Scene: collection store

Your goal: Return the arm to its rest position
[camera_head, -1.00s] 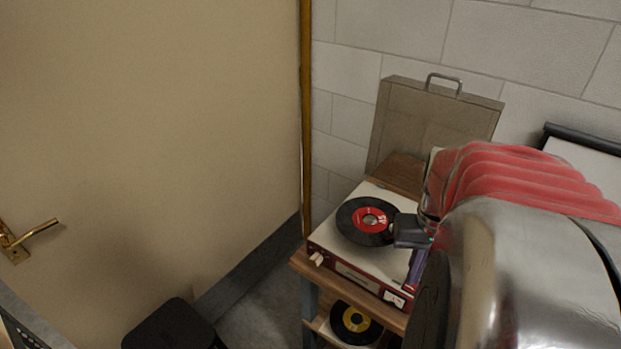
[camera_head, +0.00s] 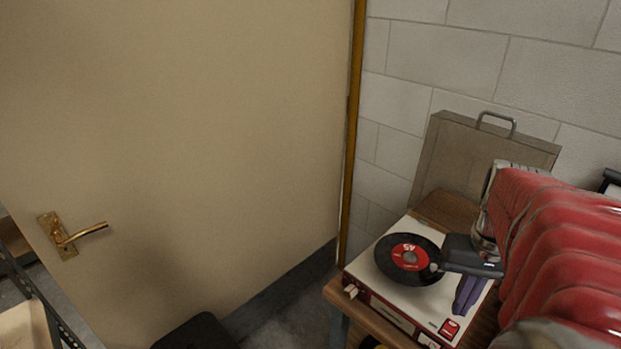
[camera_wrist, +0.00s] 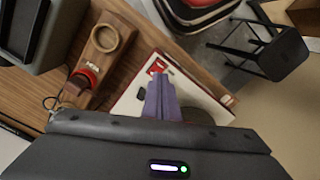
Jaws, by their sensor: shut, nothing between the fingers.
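My gripper (camera_head: 466,306) hangs over the right side of a white and red record player (camera_head: 386,298), its purple fingers shut and empty. A black record with a red label (camera_head: 403,258) lies on the player, left of the fingers. My arm reaches in from the right in its red sleeve and hides part of the table. In the wrist view the purple fingers (camera_wrist: 160,90) are together above the player's white top (camera_wrist: 130,102). A gap between fingertips and player cannot be judged.
The player stands on a wooden table (camera_head: 340,292) against a block wall. A grey-brown case (camera_head: 485,160) stands behind it. A beige door with a brass handle (camera_head: 75,235) is at the left. The wrist view shows a wooden device with a ring (camera_wrist: 105,45) and a black stool (camera_wrist: 270,50).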

